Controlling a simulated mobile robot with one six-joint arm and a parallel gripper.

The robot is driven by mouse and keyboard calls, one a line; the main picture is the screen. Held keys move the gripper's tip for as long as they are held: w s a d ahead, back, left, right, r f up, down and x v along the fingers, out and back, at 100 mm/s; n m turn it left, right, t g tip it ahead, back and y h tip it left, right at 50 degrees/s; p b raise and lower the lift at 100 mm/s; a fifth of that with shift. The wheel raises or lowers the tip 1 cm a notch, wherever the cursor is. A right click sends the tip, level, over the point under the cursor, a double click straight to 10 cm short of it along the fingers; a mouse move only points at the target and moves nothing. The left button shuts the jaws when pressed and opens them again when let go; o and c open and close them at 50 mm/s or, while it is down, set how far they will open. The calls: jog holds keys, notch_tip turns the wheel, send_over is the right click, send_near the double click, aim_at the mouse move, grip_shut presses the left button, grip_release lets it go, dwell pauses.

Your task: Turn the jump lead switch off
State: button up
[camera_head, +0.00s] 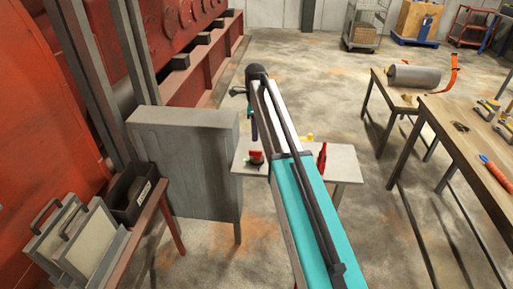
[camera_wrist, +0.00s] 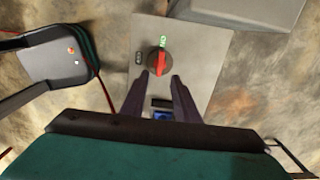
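The jump lead switch is a red rotary handle (camera_wrist: 160,62) on a dark round base, set on a grey panel (camera_wrist: 205,60) in the wrist view. The handle lies nearly along the picture's vertical. A green mark, apparently ON, is at its upper end, and a small dark mark is to its left. My gripper (camera_wrist: 161,79) is open, its two dark fingers pointing at the switch. The fingertips appear either side of the handle's lower end; I cannot tell whether they touch it. In the head view my gripper's dark finger (camera_head: 254,130) shows beside my arm.

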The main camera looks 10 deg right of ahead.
aim_at(255, 154)
jog(key=shift+f+p, duration=1.35)
jog(key=shift+f, duration=3.25)
grip_shut()
